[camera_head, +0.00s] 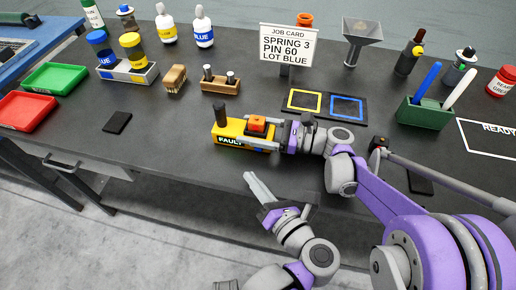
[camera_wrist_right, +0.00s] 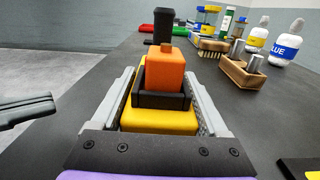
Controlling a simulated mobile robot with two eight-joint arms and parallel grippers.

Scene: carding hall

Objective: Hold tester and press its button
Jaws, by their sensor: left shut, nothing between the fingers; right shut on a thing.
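The yellow tester (camera_head: 229,131), labelled FAULT, is on the table near its front edge. It has an orange button block (camera_head: 257,123) in a black frame and a black upright knob (camera_head: 221,114). My right gripper (camera_head: 247,137) is shut on the tester, one finger along each side. In the right wrist view the orange block (camera_wrist_right: 165,75) stands between the fingers, with the black knob (camera_wrist_right: 163,28) behind it. My left gripper (camera_head: 257,184) is shut and empty, below and in front of the tester at the table edge. Its fingers also show at the left of the wrist view (camera_wrist_right: 28,108).
A wooden holder with two pins (camera_head: 221,86), a brush (camera_head: 175,78) and a job card (camera_head: 289,43) stand behind the tester. Yellow and blue framed squares (camera_head: 326,104) lie right of it. A green pen box (camera_head: 423,112) is farther right. Table left of the tester is mostly clear.

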